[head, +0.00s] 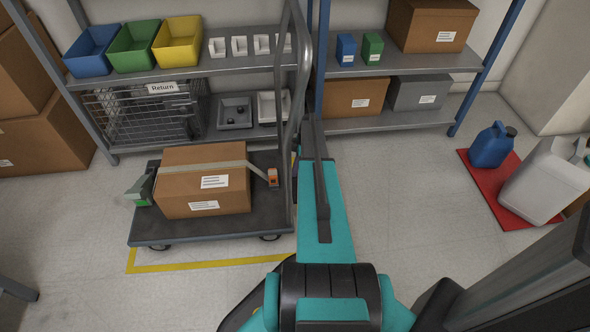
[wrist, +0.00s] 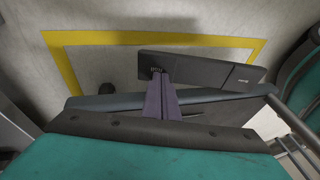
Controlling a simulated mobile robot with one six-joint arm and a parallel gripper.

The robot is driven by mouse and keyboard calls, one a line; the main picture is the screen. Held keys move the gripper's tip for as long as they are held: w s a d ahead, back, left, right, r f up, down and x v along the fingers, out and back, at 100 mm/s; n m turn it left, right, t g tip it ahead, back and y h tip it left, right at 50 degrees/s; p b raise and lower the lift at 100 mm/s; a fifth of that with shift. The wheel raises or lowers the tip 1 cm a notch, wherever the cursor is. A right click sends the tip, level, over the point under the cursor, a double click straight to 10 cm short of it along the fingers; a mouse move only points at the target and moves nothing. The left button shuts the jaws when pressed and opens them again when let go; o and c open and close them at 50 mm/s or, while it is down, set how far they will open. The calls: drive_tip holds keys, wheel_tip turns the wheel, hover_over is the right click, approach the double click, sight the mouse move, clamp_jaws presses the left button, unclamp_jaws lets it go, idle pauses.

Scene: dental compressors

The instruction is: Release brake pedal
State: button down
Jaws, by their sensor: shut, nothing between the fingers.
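In the wrist view, the two fingers of my gripper (wrist: 158,78) are together with nothing between them. Their tips overlap the left part of a dark, flat bar (wrist: 215,68) with a small light marking at its right end. I cannot tell whether this bar is the brake pedal, or whether the tips touch it. In the head view, a dark platform cart (head: 165,228) carries a strapped cardboard box (head: 185,205). A grey-green piece (head: 142,190) sits at the cart's left end. My gripper does not show clearly in the head view; my teal arm reaches up beside the cart's right end.
A yellow floor line (head: 200,265) runs along the cart's front; it also shows in the wrist view (wrist: 62,62). The tall grey handle (head: 300,90) stands close to my arm. Loaded shelves (head: 190,75) stand behind. A blue jug (head: 491,147) stands at right. Floor between is clear.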

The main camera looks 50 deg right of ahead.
drive_tip(key=shift+r, duration=0.15)
idle(0.3)
drive_tip(key=shift+w+d+r+p, duration=0.1)
drive_tip(key=shift+w+r+p, duration=0.05)
drive_tip(key=shift+r+p, duration=0.25)
drive_tip(key=w+p+v, duration=0.1)
drive_tip(key=p+v, duration=0.2)
drive_tip(key=v, duration=0.9)
drive_tip(key=shift+w+d+r+p, duration=0.2)
drive_tip(key=shift+w+d+p, duration=0.15)
drive_tip(key=shift+d+p, duration=0.05)
